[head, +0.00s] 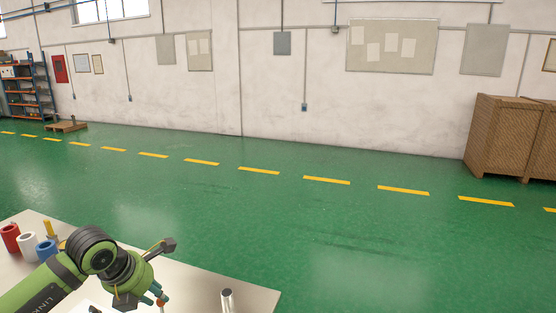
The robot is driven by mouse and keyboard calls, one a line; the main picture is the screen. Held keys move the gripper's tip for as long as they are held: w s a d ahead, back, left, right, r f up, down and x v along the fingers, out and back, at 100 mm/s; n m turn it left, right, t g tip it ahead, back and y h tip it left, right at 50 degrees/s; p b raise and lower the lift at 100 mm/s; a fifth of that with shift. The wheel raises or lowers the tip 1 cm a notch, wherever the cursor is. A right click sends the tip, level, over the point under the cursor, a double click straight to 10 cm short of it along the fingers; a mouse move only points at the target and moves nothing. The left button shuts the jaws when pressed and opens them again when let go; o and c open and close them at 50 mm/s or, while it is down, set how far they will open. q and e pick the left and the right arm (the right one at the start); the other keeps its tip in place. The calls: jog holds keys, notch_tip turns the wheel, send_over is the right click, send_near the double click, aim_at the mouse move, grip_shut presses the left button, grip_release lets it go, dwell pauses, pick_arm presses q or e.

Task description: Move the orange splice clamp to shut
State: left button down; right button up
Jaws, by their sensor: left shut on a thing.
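My left gripper (157,294) hangs over the pale table (205,283) at the lower left of the head view, fingers pointing down. It is shut on a small orange-red piece (161,303) at its fingertips, which looks like part of the orange splice clamp. The rest of the clamp is hidden by the gripper or cut off by the bottom edge of the picture, so I cannot tell how far open it stands. My right gripper is out of view.
A metallic upright cylinder (227,300) stands right of my left gripper. Red (10,237), white (28,246) and blue (46,250) rolls stand at the table's left. Beyond is open green floor (300,230); brown crates (498,137) stand at the far right.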

pick_arm(q)
jog(key=shift+s+f+b, duration=0.3)
jog(key=shift+s+f, duration=0.05)
jog(key=shift+s, duration=0.5)
jog(key=shift+s+a+r+b, duration=0.15)
jog(key=shift+s+b, duration=0.05)
jog(key=shift+s, duration=0.35)
jog(key=shift+s+a+r+b, duration=0.15)
jog(key=shift+s, duration=0.4)
jog(key=shift+a, duration=0.1)
